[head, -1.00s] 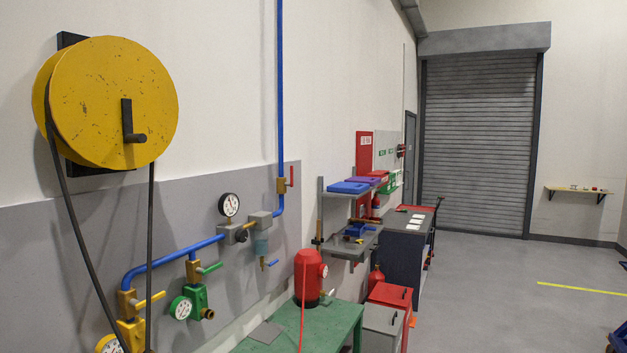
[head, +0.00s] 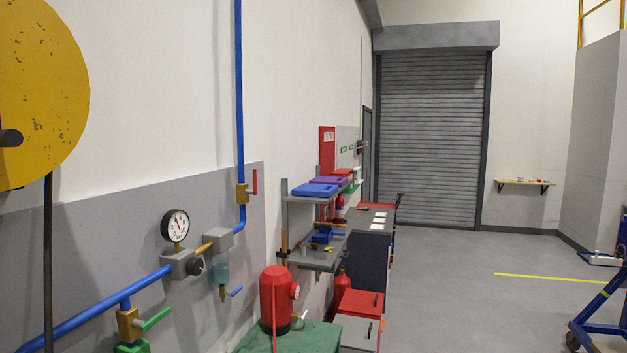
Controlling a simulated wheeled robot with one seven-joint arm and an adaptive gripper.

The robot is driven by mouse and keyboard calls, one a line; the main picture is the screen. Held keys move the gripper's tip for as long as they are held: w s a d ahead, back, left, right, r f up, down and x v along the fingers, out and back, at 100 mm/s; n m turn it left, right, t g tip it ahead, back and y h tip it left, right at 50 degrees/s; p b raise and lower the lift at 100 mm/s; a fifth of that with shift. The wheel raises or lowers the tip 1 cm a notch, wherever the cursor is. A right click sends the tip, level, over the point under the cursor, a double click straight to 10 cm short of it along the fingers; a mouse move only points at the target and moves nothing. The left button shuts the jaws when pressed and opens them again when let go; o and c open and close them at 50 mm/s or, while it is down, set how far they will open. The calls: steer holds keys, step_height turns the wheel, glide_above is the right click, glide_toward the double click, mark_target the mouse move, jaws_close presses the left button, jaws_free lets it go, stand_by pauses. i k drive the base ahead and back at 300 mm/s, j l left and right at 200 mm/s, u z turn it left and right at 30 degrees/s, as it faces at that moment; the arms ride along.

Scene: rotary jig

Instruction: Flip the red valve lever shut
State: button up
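The red valve lever (head: 255,182) stands upright beside a brass valve body (head: 242,194) on the vertical blue pipe (head: 239,90), at the left wall. The lever runs parallel to the pipe. My gripper is not in the head view, so its state does not show.
A gauge (head: 175,226) and grey regulator (head: 180,264) sit lower left on the pipework. A green lever (head: 155,319) and small blue lever (head: 237,291) are nearby. A red tank (head: 275,297) stands on a green bench (head: 320,338) below. Open floor (head: 450,300) lies right.

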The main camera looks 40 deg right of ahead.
mark_target(255, 182)
steer(key=i+l+z, duration=0.3)
steer(key=i+l, duration=0.5)
